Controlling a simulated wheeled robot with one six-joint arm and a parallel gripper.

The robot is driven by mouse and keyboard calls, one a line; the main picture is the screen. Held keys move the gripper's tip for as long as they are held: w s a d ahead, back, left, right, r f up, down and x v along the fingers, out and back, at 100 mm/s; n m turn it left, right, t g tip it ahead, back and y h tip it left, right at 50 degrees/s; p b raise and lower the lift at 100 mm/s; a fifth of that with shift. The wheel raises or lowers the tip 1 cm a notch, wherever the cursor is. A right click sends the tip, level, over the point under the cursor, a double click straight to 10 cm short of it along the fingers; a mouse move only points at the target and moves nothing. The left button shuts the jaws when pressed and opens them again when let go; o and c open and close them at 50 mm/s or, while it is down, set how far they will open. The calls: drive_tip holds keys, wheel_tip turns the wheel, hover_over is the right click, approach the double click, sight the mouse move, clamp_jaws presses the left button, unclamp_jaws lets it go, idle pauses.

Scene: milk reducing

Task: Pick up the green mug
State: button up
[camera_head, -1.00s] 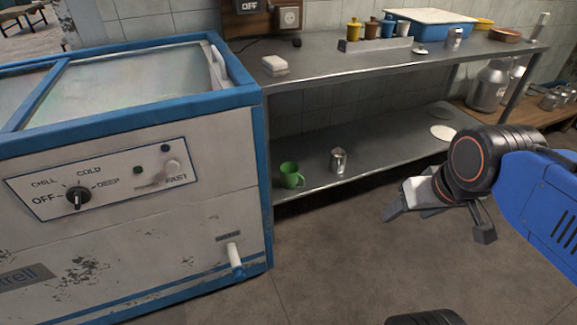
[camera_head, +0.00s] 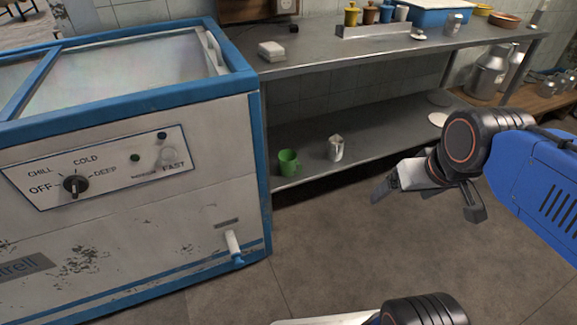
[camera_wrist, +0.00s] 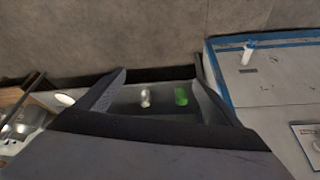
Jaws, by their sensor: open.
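The green mug (camera_head: 288,162) stands upright on the lower metal shelf (camera_head: 365,148), close to the right side of the freezer. It also shows in the wrist view (camera_wrist: 182,97), between my open fingers in the picture but well beyond them. My gripper (camera_head: 424,200) is in front of the shelf, to the right of the mug and clearly apart from it. It is open and empty. In the wrist view, my gripper (camera_wrist: 160,84) has its fingers spread, and the shelf shows upside down between them.
A small metal jug (camera_head: 335,148) stands just right of the mug. The blue-trimmed freezer (camera_head: 130,235) borders the mug's left side, with a white drain tap (camera_head: 233,243) low on its front. The upper shelf (camera_head: 385,50) hangs above. The floor (camera_head: 340,260) in front is clear.

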drive_tip(key=w+a+f+t, duration=0.25)
drive_tip(key=w+f, duration=0.25)
drive_tip(key=w, duration=0.7)
drive_tip(key=w+a+f+n+t+y, duration=0.1)
drive_tip(key=w+a+f+t, duration=0.2)
drive_tip(key=w, duration=0.9)
drive_tip(key=w+a+f+t, duration=0.1)
drive_tip(key=w+a+f, duration=0.35)
drive_tip(key=w, duration=0.75)
drive_tip(key=n+t+y, duration=0.1)
drive_tip(key=t+y, duration=0.1)
drive_tip(key=t, duration=0.2)
approach(291, 162)
wheel_tip(291, 162, up, 4)
drive_tip(key=d, duration=0.3)
drive_tip(key=s+a+f+n+t, duration=0.1)
drive_tip(key=s+a+f+t, duration=0.1)
drive_tip(key=s+f, duration=0.3)
drive_tip(key=shift+y, duration=0.4)
drive_tip(key=x, duration=0.9)
drive_tip(key=f+x, duration=0.1)
drive_tip(key=x, duration=0.3)
drive_tip(key=shift+w+d, duration=0.1)
drive_tip(key=shift+w, duration=0.15)
drive_tip(key=shift+x, duration=2.6)
drive_tip(key=shift+r, duration=0.1)
drive_tip(key=shift+c, duration=0.2)
